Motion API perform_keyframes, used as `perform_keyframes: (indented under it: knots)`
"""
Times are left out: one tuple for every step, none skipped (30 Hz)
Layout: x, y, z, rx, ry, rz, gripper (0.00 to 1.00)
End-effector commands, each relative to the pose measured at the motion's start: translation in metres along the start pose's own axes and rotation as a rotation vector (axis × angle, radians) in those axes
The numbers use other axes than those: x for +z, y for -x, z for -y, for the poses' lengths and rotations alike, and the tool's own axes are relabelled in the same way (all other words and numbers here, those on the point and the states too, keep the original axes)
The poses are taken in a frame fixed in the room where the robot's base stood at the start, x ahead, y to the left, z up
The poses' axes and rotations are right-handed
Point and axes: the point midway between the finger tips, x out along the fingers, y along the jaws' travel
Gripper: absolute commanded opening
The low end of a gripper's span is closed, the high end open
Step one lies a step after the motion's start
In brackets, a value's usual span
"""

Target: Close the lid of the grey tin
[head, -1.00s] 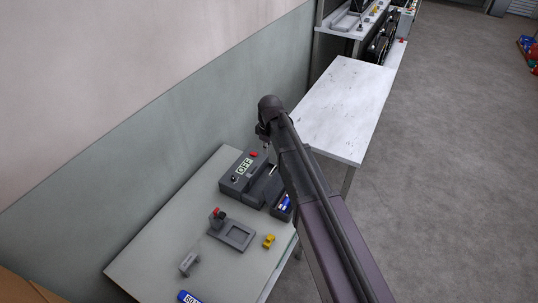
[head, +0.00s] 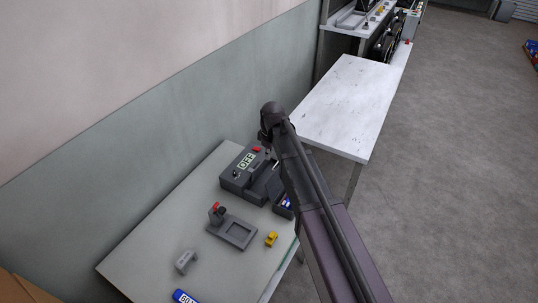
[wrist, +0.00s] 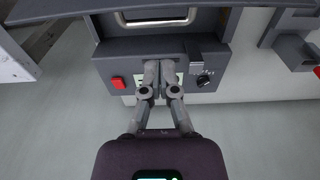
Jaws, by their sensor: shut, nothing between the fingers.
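No part is plainly a tin with a lid. The likeliest is the dark grey box (head: 238,184) with an OFF display, red button and knob, on the near bench; it also shows in the wrist view (wrist: 113,58). In the wrist view a metal handle (wrist: 155,22) lies on its far part, and a dark flat panel (wrist: 60,10) crosses the top edge; I cannot tell whether this is a lid. My gripper (wrist: 159,66) is shut and empty, its fingertips over the display face. I cannot tell if they touch. In the head view my arm hides part of the box.
A grey fixture (head: 236,232) with a red-topped part, a yellow piece (head: 271,239), a small grey block (head: 185,261) and a blue item (head: 185,297) lie on the near bench (head: 150,245). An empty white table (head: 345,100) stands beyond. A wall runs along the left.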

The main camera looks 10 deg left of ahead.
Motion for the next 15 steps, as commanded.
perform_keyframes:
  knots:
    - [0.0, -0.008, 0.0, 0.0, 0.0, 0.0, 0.0]
    - [0.0, -0.01, 0.0, 0.0, 0.0, 0.0, 0.0]
    - [0.0, -0.013, 0.0, 0.0, 0.0, 0.0, 0.0]
    - [0.0, -0.015, 0.0, 0.0, 0.0, 0.0, 0.0]
    - [0.0, -0.017, 0.0, 0.0, 0.0, 0.0, 0.0]
    - [0.0, -0.02, 0.0, 0.0, 0.0, 0.0, 0.0]
    - [0.0, -0.022, 0.0, 0.0, 0.0, 0.0, 0.0]
    - [0.0, -0.024, 0.0, 0.0, 0.0, 0.0, 0.0]
    - [0.0, -0.026, 0.0, 0.0, 0.0, 0.0, 0.0]
    - [0.0, -0.028, 0.0, 0.0, 0.0, 0.0, 0.0]
    - [0.0, -0.03, 0.0, 0.0, 0.0, 0.0, 0.0]
    - [0.0, -0.032, 0.0, 0.0, 0.0, 0.0, 0.0]
    - [0.003, -0.029, 0.001, 0.0, -0.001, 0.0, 0.0]
    - [0.009, -0.025, 0.001, 0.0, -0.002, 0.0, 0.0]
    - [0.014, -0.022, 0.001, 0.0, -0.002, 0.0, 0.0]
